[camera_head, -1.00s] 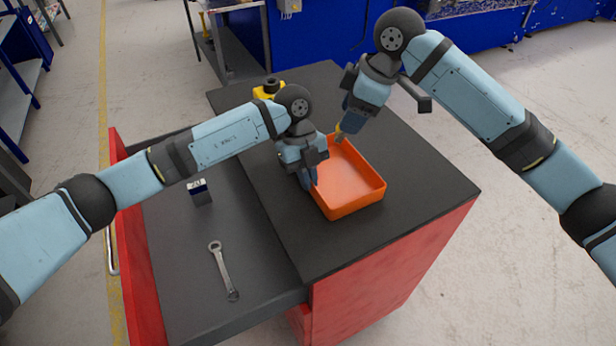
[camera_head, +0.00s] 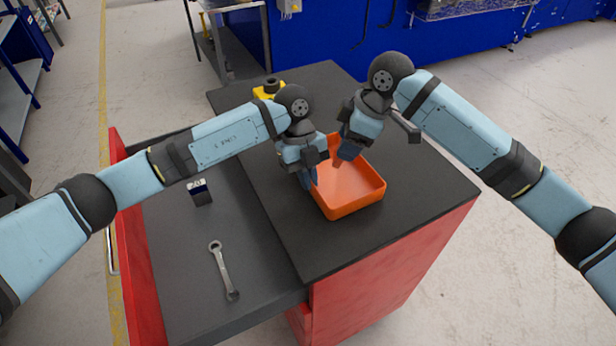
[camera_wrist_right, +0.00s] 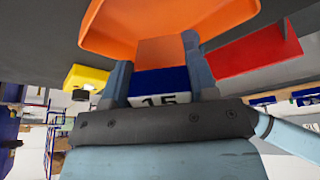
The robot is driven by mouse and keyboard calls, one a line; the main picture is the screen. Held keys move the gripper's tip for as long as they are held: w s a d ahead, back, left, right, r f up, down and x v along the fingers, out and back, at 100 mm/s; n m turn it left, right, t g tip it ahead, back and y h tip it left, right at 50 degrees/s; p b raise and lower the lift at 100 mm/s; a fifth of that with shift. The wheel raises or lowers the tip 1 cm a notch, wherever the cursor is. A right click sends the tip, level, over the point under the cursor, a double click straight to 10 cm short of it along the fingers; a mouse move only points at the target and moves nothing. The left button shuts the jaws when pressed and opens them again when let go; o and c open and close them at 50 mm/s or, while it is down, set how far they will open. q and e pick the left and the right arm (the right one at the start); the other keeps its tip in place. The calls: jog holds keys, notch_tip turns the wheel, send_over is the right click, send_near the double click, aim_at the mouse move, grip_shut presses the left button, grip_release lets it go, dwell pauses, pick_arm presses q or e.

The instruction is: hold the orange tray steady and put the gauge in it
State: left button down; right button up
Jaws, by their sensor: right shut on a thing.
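The orange tray (camera_head: 357,207) sits on the black cabinet top; it also shows at the top of the right wrist view (camera_wrist_right: 225,17). My left gripper (camera_head: 309,183) is at the tray's left wall, fingers pointing down. The head view does not show whether its fingers are closed on the wall. My right gripper (camera_head: 344,158) is shut on the gauge, over the back part of the tray. In the right wrist view the gauge (camera_wrist_right: 160,84) is a blue block with a white label reading 15, between the fingers. An orange patch shows just beyond it.
The open drawer at left holds a wrench (camera_head: 222,270) and a dark block with a white label (camera_head: 201,193). A yellow item with a black top (camera_head: 268,89) stands at the back of the cabinet top. The top is clear right of the tray (camera_head: 425,190).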

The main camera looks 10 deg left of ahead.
jog(key=shift+f, duration=0.9)
jog(key=o, duration=1.2)
jog(key=v, duration=1.2)
pick_arm(q)
jog(key=c, duration=1.2)
grip_release()
jog(key=shift+c, duration=0.2)
